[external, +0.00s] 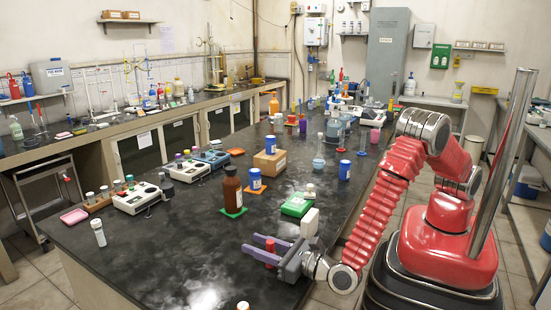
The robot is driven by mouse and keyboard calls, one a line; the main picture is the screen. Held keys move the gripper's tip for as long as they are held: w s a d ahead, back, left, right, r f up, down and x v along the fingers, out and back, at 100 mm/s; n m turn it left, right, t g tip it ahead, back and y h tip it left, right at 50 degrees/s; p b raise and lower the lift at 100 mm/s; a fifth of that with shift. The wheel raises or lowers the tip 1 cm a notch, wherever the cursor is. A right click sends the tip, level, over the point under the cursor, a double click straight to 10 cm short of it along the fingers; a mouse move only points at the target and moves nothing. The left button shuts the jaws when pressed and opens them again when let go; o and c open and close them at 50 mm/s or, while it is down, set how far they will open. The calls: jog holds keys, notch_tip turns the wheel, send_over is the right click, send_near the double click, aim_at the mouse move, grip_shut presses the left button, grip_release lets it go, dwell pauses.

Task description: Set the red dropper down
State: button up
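My gripper (250,243) is low over the near part of the dark bench top (170,262), its two grey-purple fingers pointing left. A small red object, which looks like the red dropper (270,250), sits between the fingers, and they appear shut on it.
A brown bottle (232,190) stands on a green mat further back. A white-capped vial (99,234) is at the left. The bench top left of my gripper is clear.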

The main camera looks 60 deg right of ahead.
jog(key=shift+o, duration=0.7)
jog(key=shift+r, duration=0.1)
jog(key=s, duration=1.2)
